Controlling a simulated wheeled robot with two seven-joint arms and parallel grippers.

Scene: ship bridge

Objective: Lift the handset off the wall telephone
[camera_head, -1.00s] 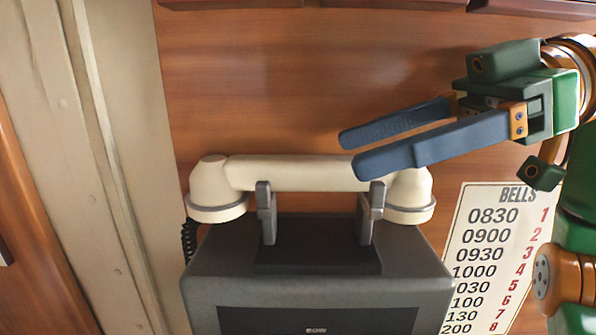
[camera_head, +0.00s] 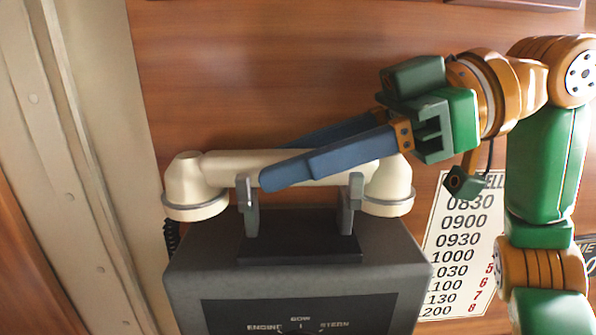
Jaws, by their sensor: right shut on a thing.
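The cream handset (camera_head: 225,165) lies across the two upright grey cradle prongs (camera_head: 250,207) on top of the dark grey wall telephone (camera_head: 200,265). My right gripper (camera_head: 275,165) reaches in from the right with its long blue fingers on either side of the handset's bar. It is shut on the bar; the near finger covers part of the bar and the far finger is mostly hidden behind it. The handset's two end cups hang level beside the prongs. My left gripper is not in view.
A dark coiled cord (camera_head: 171,236) hangs at the telephone's left. A white bells notice (camera_head: 455,235) is on the wooden wall at the right, partly behind my right arm. A pale vertical post (camera_head: 85,150) stands at the left.

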